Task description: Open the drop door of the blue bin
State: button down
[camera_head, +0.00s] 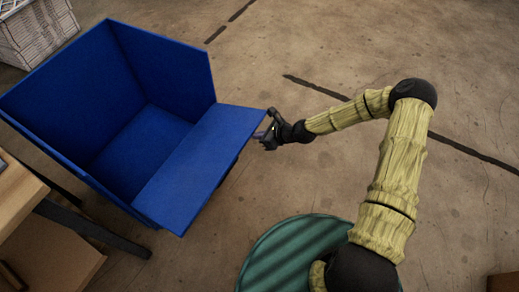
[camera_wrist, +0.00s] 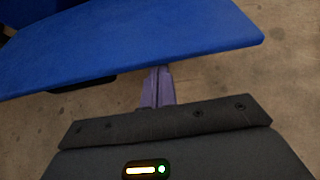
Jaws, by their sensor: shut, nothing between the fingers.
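The blue bin (camera_head: 170,75) stands on the floor at the left of the head view, with its inside visible and empty. Its drop door (camera_head: 200,165) is swung down on the side facing me and sticks outward, roughly level. The door also spans the top of the wrist view (camera_wrist: 130,45). My gripper (camera_head: 266,137) is at the door's outer right corner in the head view. In the wrist view its fingers (camera_wrist: 158,88) are together and empty, with their tips at or just under the door's edge. I cannot tell whether they touch it.
A wooden table (camera_head: 18,195) with dark legs stands close to the bin at the lower left, with a cardboard box (camera_head: 55,255) below it. A white woven basket (camera_head: 35,32) is at the upper left. The floor to the right is open, with dark painted lines.

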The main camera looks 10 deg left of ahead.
jog(key=shift+f, duration=0.1)
notch_tip(320, 180, down, 4)
jog(key=d+b, duration=0.1)
jog(key=b, duration=0.1)
jog(key=p+v, duration=0.3)
jog(key=v, duration=0.7)
jog(key=shift+s+d, duration=0.2)
jog(key=shift+s, duration=0.1)
